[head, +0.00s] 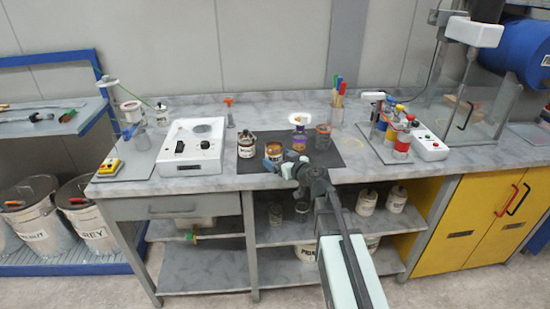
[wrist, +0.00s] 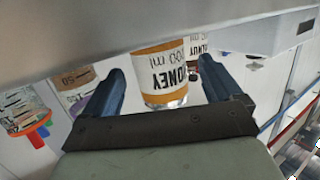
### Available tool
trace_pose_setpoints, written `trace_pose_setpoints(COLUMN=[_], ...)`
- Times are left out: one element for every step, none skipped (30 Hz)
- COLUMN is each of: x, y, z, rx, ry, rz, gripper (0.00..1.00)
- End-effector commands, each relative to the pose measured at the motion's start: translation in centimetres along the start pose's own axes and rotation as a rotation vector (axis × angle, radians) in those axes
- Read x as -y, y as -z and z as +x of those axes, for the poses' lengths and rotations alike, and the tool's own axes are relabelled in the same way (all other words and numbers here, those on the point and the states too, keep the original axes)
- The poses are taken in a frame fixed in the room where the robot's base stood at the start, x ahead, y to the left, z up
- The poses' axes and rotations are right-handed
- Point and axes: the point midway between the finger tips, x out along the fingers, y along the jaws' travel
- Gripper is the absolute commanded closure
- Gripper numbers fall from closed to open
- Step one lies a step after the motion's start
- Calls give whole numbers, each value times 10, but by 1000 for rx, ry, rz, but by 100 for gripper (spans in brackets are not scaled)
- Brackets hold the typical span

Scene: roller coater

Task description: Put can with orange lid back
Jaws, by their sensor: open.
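A small can with a honey label and orange bands (head: 273,149) stands on the dark mat (head: 348,164) on the bench. In the wrist view this can (wrist: 163,72) appears upside down, between the two blue fingers. My gripper (head: 285,163) is at the front of the mat, right by this can. It is open, with a finger on either side and gaps showing between fingers and can. The gripper partly hides the can's lower part in the head view. Whether its lid is orange is hard to make out.
A walnut can (head: 247,146) stands left of it. A white hotplate-like device (head: 192,148) is further left. Shelves below hold more white cans (head: 366,202).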

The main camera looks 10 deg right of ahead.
Motion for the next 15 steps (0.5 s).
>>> trace_pose_setpoints(x=[2, 1, 1, 2, 2, 2, 1, 1, 1, 1, 1, 1, 1, 1, 0], y=[0, -1, -1, -1, -1, 0, 0, 0, 0, 0, 0, 0, 0, 0, 0], z=[-14, -20, -28, -34, -39, -46, -50, -55, -61, -64, -68, -72, -74, -77, -79], rx=[0, 0, 0, 0, 0, 0, -1, -1, 0, 0, 0, -1, -1, -1, 0], ry=[-2, -3, -3, -2, -2, -2, -2, -2, -2, -1, -1, -1, -1, -2, -1], rz=[0, 0, 0, 0, 0, 0, 0, 0, 0, 0, 0, 0, 0, 0, 0], gripper=[8, 8, 8, 8, 8, 8, 8, 8, 8, 8, 8, 8, 8, 8, 8])
